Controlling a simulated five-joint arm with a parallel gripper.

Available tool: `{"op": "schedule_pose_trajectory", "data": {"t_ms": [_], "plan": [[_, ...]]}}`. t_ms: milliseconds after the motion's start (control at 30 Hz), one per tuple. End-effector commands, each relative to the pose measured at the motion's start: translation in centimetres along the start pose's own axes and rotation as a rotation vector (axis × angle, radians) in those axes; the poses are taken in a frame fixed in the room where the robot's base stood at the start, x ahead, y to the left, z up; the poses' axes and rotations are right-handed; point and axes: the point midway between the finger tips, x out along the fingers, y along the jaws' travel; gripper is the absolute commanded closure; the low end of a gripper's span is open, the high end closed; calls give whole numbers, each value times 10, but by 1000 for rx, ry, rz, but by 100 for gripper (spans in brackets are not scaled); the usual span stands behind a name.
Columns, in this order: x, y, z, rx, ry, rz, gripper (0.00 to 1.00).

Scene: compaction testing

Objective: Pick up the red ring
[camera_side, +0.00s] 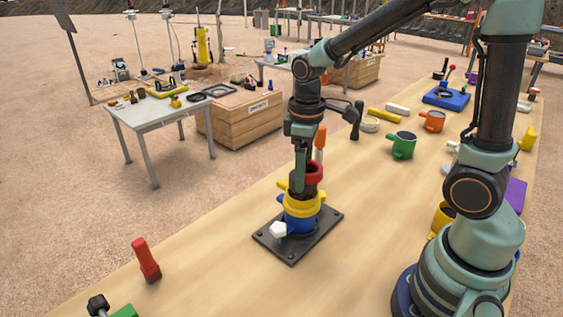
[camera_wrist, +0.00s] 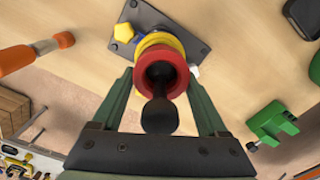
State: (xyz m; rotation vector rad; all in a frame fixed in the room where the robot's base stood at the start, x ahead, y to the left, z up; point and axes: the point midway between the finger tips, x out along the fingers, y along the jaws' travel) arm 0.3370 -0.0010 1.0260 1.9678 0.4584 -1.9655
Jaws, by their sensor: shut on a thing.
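The red ring (camera_side: 315,168) is at the top of a stack, above a yellow part (camera_side: 303,205) and a blue part (camera_side: 300,222) on a dark square base plate (camera_side: 292,250). My gripper (camera_side: 302,186) points down at the stack. In the wrist view the red ring (camera_wrist: 182,69) lies between the two green fingers of my gripper (camera_wrist: 161,80), which are shut on it. I cannot tell whether the ring is clear of the yellow part. A dark knob (camera_wrist: 159,115) shows in front of the ring's opening and hides part of it.
An orange-handled tool (camera_side: 320,142) stands close behind the stack. A green mug (camera_side: 402,145) and an orange mug (camera_side: 432,121) stand further back.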

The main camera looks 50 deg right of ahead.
Motion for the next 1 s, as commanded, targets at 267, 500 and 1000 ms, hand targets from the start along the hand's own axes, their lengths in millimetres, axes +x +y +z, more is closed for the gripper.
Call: {"op": "schedule_pose_trajectory", "data": {"t_ms": [267,500,1000], "plan": [[6,0,0,0,3,2,100],[10,0,0,0,2,1,100],[18,0,0,0,0,0,1]]}}
